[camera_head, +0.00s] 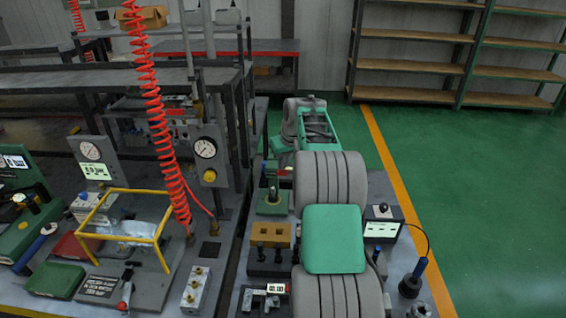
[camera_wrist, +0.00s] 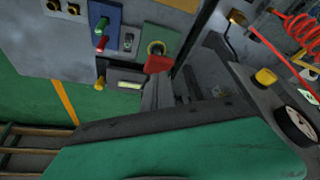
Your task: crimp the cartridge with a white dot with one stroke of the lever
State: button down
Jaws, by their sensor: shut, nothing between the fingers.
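My gripper (camera_wrist: 157,92) is shut and empty in the wrist view, above the bench edge. In the head view my own arm hides its fingertips. Close to the fingertips in the wrist view is a red part (camera_wrist: 158,65), beside a green block with a brass ring (camera_wrist: 156,48); I cannot tell whether the fingers touch the red part. A green-based fixture with an upright post (camera_head: 272,197) stands left of my arm in the head view. I cannot make out a cartridge with a white dot, nor tell which part is the crimping lever.
A tan block with holes (camera_head: 270,235) and a metal block with brass fittings (camera_head: 195,290) stand on the benches. A yellow frame (camera_head: 120,228) and a gauge (camera_head: 205,148) are left. A red coiled hose (camera_head: 160,125) hangs there. A display box (camera_head: 382,228) is right of my arm.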

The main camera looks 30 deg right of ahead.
jog(key=shift+r, duration=0.25)
notch_tip(320, 180, up, 5)
jog(key=p, duration=0.2)
jog(key=shift+p, duration=0.35)
